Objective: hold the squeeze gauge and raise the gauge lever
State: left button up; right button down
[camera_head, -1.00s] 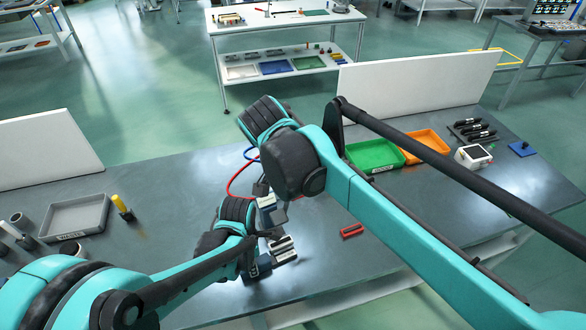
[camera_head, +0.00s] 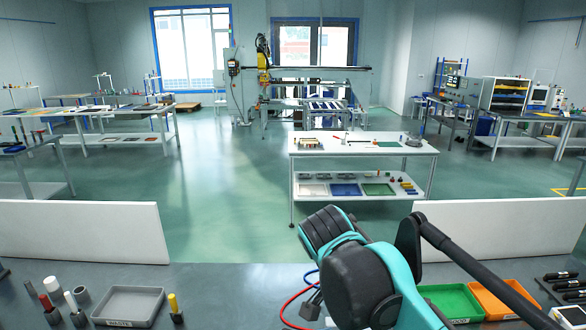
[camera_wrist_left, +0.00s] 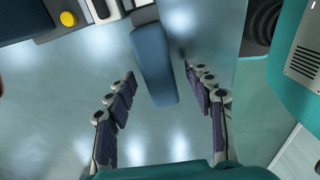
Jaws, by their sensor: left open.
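In the left wrist view, my left gripper (camera_wrist_left: 160,78) is open, with one finger on each side of a blue rounded bar (camera_wrist_left: 155,65). The bar reaches down from a unit at the top edge and sits between the fingers, with gaps visible on both sides. I cannot tell whether this bar is the squeeze gauge or the gauge lever. A yellow button (camera_wrist_left: 68,18) is on the unit at the top left. In the head view, my right arm crosses the lower right, its gripper is not visible, and the gauge is out of frame.
A grey tray (camera_head: 127,291) and several small upright cylinders stand on the table at the left. A green tray (camera_head: 452,302) and an orange tray (camera_head: 510,298) lie at the right. White panels (camera_head: 80,230) stand along the table's back edge, with a gap between them.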

pick_arm(q)
jog(key=s+a+r+p, duration=0.1)
jog(key=s+r+p, duration=0.1)
jog(key=r, duration=0.5)
jog(key=s+a+r+p, duration=0.1)
jog(key=s+a+r, duration=0.1)
jog(key=r, duration=0.6)
jog(key=shift+p, duration=0.4)
pick_arm(e)
notch_tip(320, 180, up, 4)
jog(key=shift+f, duration=0.1)
